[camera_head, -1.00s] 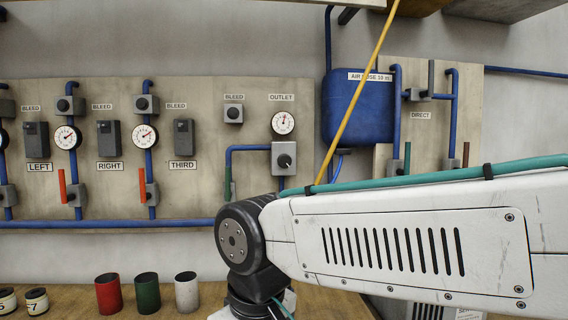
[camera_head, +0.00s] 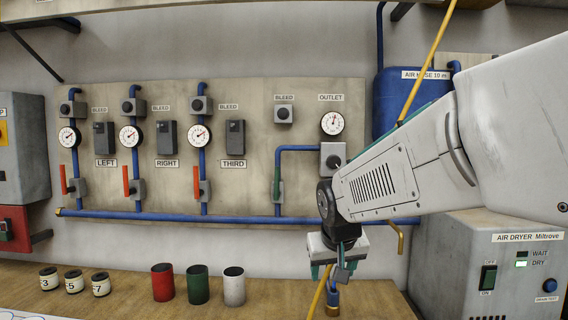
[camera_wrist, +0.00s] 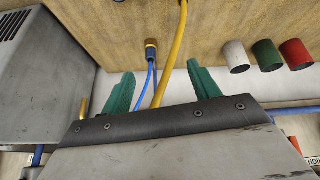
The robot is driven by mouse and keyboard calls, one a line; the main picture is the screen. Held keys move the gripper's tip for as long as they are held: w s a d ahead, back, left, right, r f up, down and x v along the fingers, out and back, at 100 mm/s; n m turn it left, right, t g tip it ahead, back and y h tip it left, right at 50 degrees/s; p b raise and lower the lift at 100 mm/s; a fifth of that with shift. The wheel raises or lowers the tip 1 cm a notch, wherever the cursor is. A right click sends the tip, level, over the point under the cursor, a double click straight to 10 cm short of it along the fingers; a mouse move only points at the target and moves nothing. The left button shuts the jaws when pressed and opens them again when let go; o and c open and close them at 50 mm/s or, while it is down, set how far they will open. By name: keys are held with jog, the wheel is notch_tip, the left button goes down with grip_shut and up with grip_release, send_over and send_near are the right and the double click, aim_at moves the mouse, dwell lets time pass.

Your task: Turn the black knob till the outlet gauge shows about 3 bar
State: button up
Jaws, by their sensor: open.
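The black knob (camera_head: 333,161) sits on a grey block below the outlet gauge (camera_head: 332,123), on the right part of the wall board. My arm's wrist covers the lower edge of that block. The gauge is a white dial with a red needle pointing roughly upward; its numbers are too small to read. My gripper (camera_head: 338,275) hangs below the knob, pointing down over the bench, apart from the knob. In the wrist view its two green fingers (camera_wrist: 160,92) are spread apart with nothing held between them.
A yellow hose (camera_wrist: 171,50) and a blue-hosed brass fitting (camera_wrist: 151,52) lie close beyond the fingers. Red, green and white cups (camera_head: 198,285) stand left on the bench (camera_head: 120,300). The air dryer (camera_head: 490,265) stands at right. Red-handled valves and gauges fill the board's left.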

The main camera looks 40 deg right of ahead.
jog(key=w+d+r+m+t+h, duration=0.1)
jog(key=w+d+r+h, duration=0.15)
jog(key=d, duration=0.35)
jog(key=w+d+r+m+t+h, duration=0.1)
jog(key=w+d+r+t, duration=0.15)
jog(key=d, duration=0.35)
jog(key=t+h, duration=0.4)
jog(key=t, duration=0.3)
send_near(335, 162)
jog(key=shift+g+y, duration=0.25)
jog(key=x, duration=0.8)
jog(key=shift+w+r, duration=0.15)
jog(key=shift+r, duration=0.1)
jog(key=c, duration=1)
